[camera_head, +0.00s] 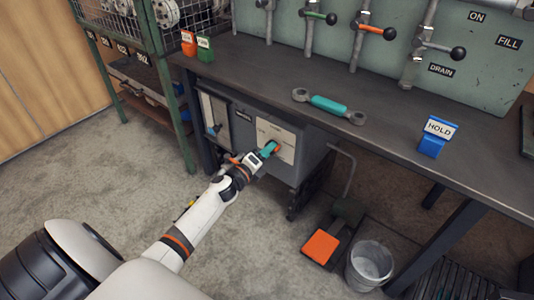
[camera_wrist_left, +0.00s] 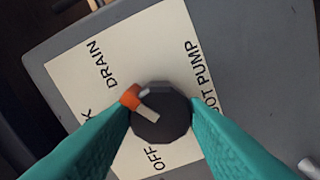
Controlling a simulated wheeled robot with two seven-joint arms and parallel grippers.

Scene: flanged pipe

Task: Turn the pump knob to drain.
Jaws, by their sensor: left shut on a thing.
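The pump knob (camera_wrist_left: 165,115) is a dark faceted knob with an orange pointer (camera_wrist_left: 130,97) on a pale label plate (camera_wrist_left: 75,85). In the left wrist view the pointer aims left and slightly up, between the word DRAIN and a partly hidden word ending in K. OFF is below the knob, and PUMP shows at the right. The teal fingers of my left gripper (camera_wrist_left: 160,125) are shut on the knob from both sides. In the head view this gripper (camera_head: 270,149) is at the plate on the grey box under the bench; the knob is mostly hidden there. My right gripper is not visible.
The dark bench top (camera_head: 260,85) overhangs the grey pump box (camera_head: 310,160). An orange pedal (camera_head: 320,247) and a bucket (camera_head: 369,266) stand on the floor to the right. The floor at left is clear.

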